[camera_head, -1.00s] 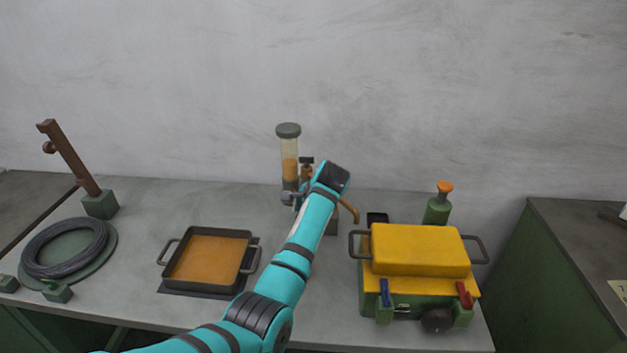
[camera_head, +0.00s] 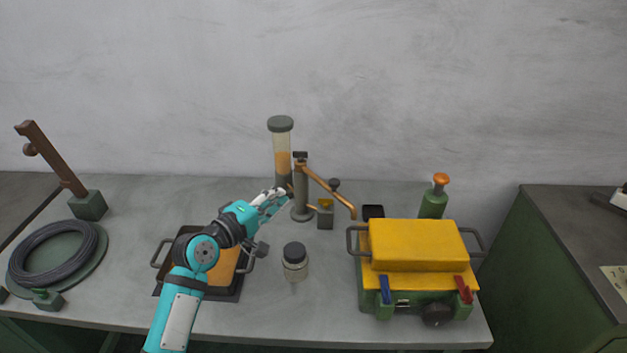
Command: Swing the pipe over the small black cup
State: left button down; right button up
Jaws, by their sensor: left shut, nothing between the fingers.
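The copper-coloured pipe (camera_head: 328,186) slants right and down from a grey post behind the middle of the bench. Its bent end stops just left of the small black cup (camera_head: 373,211), apparently not over it. The cup stands behind the yellow-lidded machine, and its lower part is hidden. My left gripper (camera_head: 282,194) is shut and empty, left of the pipe's post and in front of the glass cylinder. I cannot tell whether its tips touch anything there. My right gripper is not in view.
A dark-lidded jar (camera_head: 295,262) stands in front of the post. My left arm partly covers an orange-filled pan (camera_head: 224,272). The yellow-lidded machine (camera_head: 418,245) and a green bottle (camera_head: 433,205) are at right. A cable coil (camera_head: 55,250) lies far left.

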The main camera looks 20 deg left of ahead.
pick_arm(q)
jog(key=p, duration=0.2)
send_near(324, 185)
jog(key=w+a+r, duration=0.1)
jog(key=w+r, duration=0.3)
jog(key=d, duration=0.1)
jog(key=w+d+f+p, duration=0.1)
jog(key=d, duration=0.1)
jog(key=shift+w+f, duration=0.15)
